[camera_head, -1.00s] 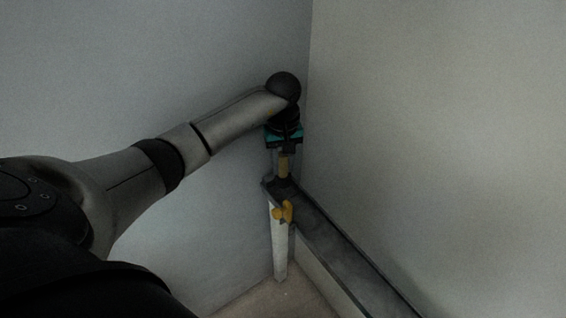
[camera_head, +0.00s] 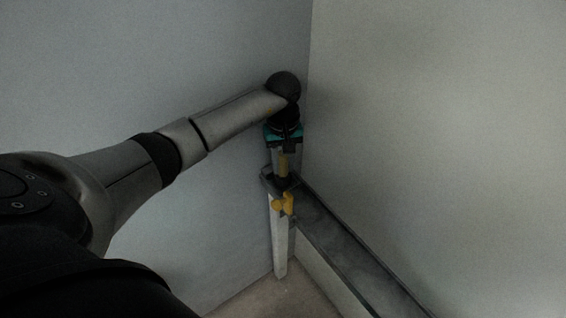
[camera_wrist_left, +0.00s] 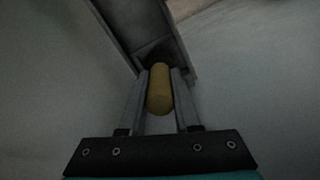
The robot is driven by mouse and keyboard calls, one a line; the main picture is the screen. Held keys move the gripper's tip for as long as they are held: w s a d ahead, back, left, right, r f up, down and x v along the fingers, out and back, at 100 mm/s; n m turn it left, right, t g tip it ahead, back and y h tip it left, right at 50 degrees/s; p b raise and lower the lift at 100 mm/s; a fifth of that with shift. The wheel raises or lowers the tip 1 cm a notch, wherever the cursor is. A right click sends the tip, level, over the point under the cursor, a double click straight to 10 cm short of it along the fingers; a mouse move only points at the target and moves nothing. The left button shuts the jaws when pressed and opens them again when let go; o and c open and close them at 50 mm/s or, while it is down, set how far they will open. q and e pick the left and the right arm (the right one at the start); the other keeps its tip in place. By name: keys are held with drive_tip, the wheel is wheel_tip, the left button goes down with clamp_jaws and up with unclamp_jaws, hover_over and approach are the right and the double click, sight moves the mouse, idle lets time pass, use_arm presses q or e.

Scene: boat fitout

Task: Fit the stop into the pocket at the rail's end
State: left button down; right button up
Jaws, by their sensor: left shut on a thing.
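The stop is a yellow cylinder (camera_head: 284,162), held upright between the fingers of my left gripper (camera_head: 284,170). In the left wrist view the stop (camera_wrist_left: 159,92) sits between both fingers of the shut gripper (camera_wrist_left: 158,72). The grey rail (camera_head: 350,247) runs from the corner toward the lower right. Its end lies directly under the stop, with a dark recess, the pocket (camera_wrist_left: 156,50), showing just past the stop's tip in the wrist view. The lower tip is close to the rail's end; I cannot tell whether it has entered the pocket. My right gripper is not in view.
A pale post (camera_head: 280,245) stands under the rail's end, with an orange fitting (camera_head: 283,205) near its top. A grey-blue wall (camera_head: 200,60) on the left and a pale wall (camera_head: 440,120) on the right meet close behind the gripper. Floor (camera_head: 275,300) shows below.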

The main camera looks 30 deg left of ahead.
use_arm(q)
drive_tip(key=c, duration=0.5)
unclamp_jaws()
drive_tip(key=shift+c, duration=0.2)
wheel_tip(320, 180, up, 15)
drive_tip(key=p, duration=0.2)
drive_tip(key=shift+r, duration=0.15)
